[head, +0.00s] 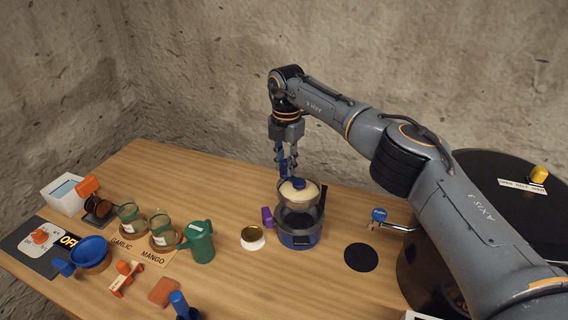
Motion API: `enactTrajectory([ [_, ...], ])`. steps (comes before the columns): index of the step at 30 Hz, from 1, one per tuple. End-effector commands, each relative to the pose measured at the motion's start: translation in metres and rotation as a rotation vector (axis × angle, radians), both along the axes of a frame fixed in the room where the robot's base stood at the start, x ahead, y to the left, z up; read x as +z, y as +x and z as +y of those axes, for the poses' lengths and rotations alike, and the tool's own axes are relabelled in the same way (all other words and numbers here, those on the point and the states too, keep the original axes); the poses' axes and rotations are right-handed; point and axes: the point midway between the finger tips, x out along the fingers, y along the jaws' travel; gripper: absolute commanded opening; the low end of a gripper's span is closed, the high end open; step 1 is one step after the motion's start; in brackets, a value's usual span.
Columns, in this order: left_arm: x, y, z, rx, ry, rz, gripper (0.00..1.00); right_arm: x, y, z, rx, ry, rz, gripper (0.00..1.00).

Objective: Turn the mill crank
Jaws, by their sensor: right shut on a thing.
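The food mill (299,191) sits on top of a dark blue pot (299,236) near the middle of the table. It has a pale, creamy filling and a blue crank piece at its centre. A purple handle (267,217) sticks out at the pot's left side. My right gripper (287,170) comes down from above at the mill's back edge. It is shut on the mill crank; its fingers hide much of the grip. My left gripper is not in view.
A small white jar with a gold rim (253,238) stands left of the pot, and a black disc (361,257) lies to its right. Green-lidded jars, a green pitcher (199,242) and a blue bowl (91,251) crowd the left. A large black round surface (500,170) stands at right.

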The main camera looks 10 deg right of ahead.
Motion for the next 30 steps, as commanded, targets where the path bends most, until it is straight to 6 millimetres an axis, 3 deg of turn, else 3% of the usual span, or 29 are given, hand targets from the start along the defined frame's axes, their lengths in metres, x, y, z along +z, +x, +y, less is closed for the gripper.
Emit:
enactTrajectory([
  [16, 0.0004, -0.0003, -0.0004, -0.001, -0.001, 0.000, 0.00, 0.0009, 0.0014, -0.0010, -0.026, 0.001, -0.003, 0.00],
  [17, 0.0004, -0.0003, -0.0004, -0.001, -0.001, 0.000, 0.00, 0.0009, 0.0014, -0.0010, -0.026, 0.002, -0.004, 0.24],
  [20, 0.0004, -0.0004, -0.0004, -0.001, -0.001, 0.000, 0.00, 0.0009, 0.0014, -0.0010, -0.026, 0.001, -0.003, 0.44],
  [30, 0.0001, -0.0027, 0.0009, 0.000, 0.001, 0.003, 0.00, 0.0024, 0.0010, -0.0012, -0.026, 0.001, -0.002, 0.46],
])
